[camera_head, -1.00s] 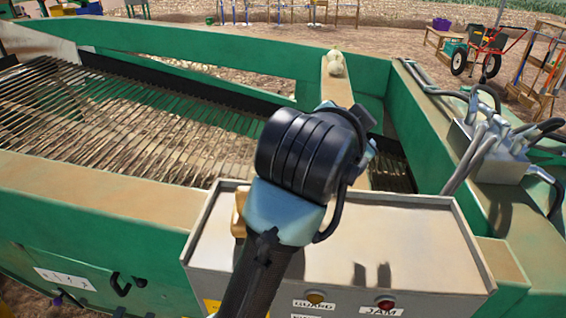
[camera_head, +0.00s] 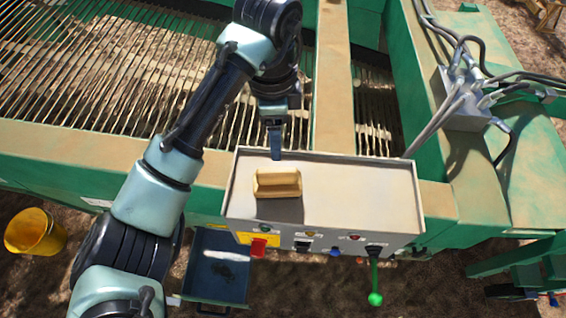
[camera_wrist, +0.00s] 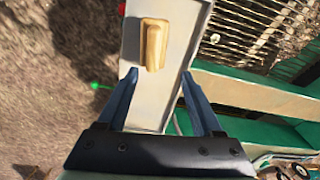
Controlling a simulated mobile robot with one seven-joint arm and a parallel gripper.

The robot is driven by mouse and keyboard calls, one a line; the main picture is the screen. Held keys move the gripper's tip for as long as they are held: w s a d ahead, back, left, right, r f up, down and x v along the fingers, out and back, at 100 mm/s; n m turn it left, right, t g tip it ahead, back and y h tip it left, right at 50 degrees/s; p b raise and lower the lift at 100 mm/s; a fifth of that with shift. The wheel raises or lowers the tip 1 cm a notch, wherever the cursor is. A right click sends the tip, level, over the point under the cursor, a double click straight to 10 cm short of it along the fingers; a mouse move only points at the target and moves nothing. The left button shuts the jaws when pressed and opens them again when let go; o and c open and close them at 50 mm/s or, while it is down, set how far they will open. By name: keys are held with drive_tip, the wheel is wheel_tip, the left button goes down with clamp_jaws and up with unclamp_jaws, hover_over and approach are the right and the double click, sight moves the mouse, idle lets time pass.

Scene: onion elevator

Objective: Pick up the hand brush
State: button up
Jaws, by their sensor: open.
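The hand brush, a tan wooden block (camera_head: 277,183), lies on the left part of the grey control box top (camera_head: 345,190). In the wrist view the brush (camera_wrist: 154,45) lies lengthwise, just beyond the fingertips and roughly centred between them. My gripper (camera_wrist: 158,76) is open with nothing between its blue fingers. In the head view my gripper (camera_head: 276,155) hangs at the back edge of the box, behind the brush and apart from it. The underside of the brush is hidden.
Red button (camera_head: 258,248) and green-knobbed lever (camera_head: 375,298) sit on the box front. A blue tray (camera_head: 222,262) is below left, a yellow bucket (camera_head: 35,232) farther left. A slatted conveyor (camera_head: 100,60) lies behind. The box top right of the brush is clear.

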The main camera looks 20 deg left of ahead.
sight(278, 171)
drive_tip(key=f+b, duration=0.1)
drive_tip(key=f, duration=0.1)
drive_tip(key=f+b, duration=0.1)
drive_tip(key=f, duration=0.2)
drive_tip(key=f+b, duration=0.1)
drive_tip(key=f, duration=0.1)
drive_tip(key=shift+s+f, duration=0.25)
drive_tip(key=shift+f, duration=0.15)
drive_tip(key=f, duration=0.3)
drive_tip(key=shift+s+d+f+b, duration=0.15)
drive_tip(key=shift+s+d+b, duration=0.15)
drive_tip(key=shift+d+b, duration=0.1)
drive_tip(key=shift+a+f+p, duration=0.15)
drive_tip(key=shift+f+p, duration=0.25)
drive_tip(key=shift+f, duration=0.4)
clamp_jaws()
